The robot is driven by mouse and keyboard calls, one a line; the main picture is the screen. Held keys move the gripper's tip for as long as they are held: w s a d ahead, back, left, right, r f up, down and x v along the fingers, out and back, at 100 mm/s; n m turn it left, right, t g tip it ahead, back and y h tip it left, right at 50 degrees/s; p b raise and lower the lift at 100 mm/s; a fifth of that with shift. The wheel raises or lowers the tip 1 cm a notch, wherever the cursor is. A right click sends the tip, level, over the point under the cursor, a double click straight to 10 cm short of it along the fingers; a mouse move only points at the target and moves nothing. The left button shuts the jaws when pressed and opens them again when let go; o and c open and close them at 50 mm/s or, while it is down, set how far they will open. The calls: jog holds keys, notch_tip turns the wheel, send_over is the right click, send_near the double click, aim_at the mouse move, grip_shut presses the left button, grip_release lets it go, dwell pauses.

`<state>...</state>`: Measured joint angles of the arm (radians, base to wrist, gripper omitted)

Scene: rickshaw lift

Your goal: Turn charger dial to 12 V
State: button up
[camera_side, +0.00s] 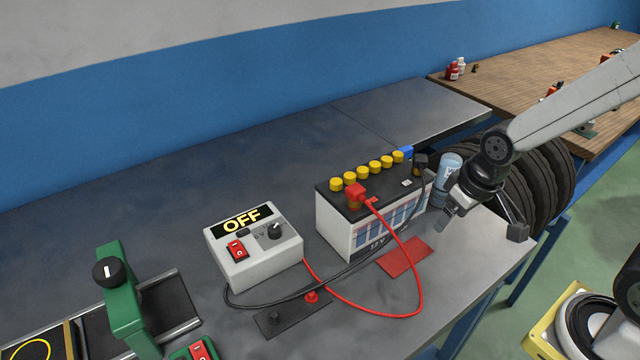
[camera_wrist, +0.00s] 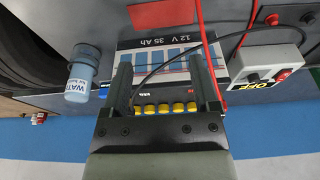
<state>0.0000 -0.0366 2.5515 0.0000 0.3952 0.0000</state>
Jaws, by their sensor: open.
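The charger (camera_side: 245,262) is a pale box on the grey bench, with a display reading OFF and a red rocker switch (camera_side: 236,249). Its dial (camera_side: 275,231) is a small black knob with a white mark; the lettering beside it is too small to read. The charger also shows upside down in the wrist view (camera_wrist: 265,58), with the dial (camera_wrist: 253,77) at its edge. My gripper (camera_side: 480,232) is open and empty at the battery's right end, well away from the charger. In the wrist view its fingers (camera_wrist: 162,62) frame the battery.
The battery (camera_side: 338,232), marked 12 V, stands between charger and gripper with yellow caps. A red clamp (camera_side: 355,194) sits on it; red and black cables loop in front. A water bottle (camera_side: 449,168) is close to my gripper. A green device (camera_side: 121,300) stands left.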

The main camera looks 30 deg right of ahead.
jog(key=w+a+r+m, duration=0.1)
jog(key=w+a+r, duration=0.1)
jog(key=w, duration=0.3)
jog(key=w+a+r+m+g, duration=0.1)
jog(key=w+a+r, duration=0.1)
jog(key=w+a, duration=0.2)
jog(key=w+a+r+m, duration=0.1)
jog(key=w+a+r, duration=0.1)
jog(key=w+a, duration=0.2)
jog(key=shift+w+r, duration=0.15)
jog(key=shift+w, duration=0.7)
jog(key=shift+w+r, duration=0.15)
jog(key=shift+w, duration=0.65)
jog(key=w+a+f+m+g, duration=0.1)
jog(key=w+a, duration=0.3)
jog(key=a, duration=0.2)
jog(key=w+a+f+m, duration=0.1)
jog(key=w+a+m, duration=0.1)
jog(key=w+a, duration=0.3)
send_over(274, 228)
jog(key=shift+g, duration=0.3)
notch_tip(274, 228, down, 6)
jog(key=shift+f, duration=0.2)
jog(key=shift+f, duration=3.85)
jog(key=shift+c, duration=0.2)
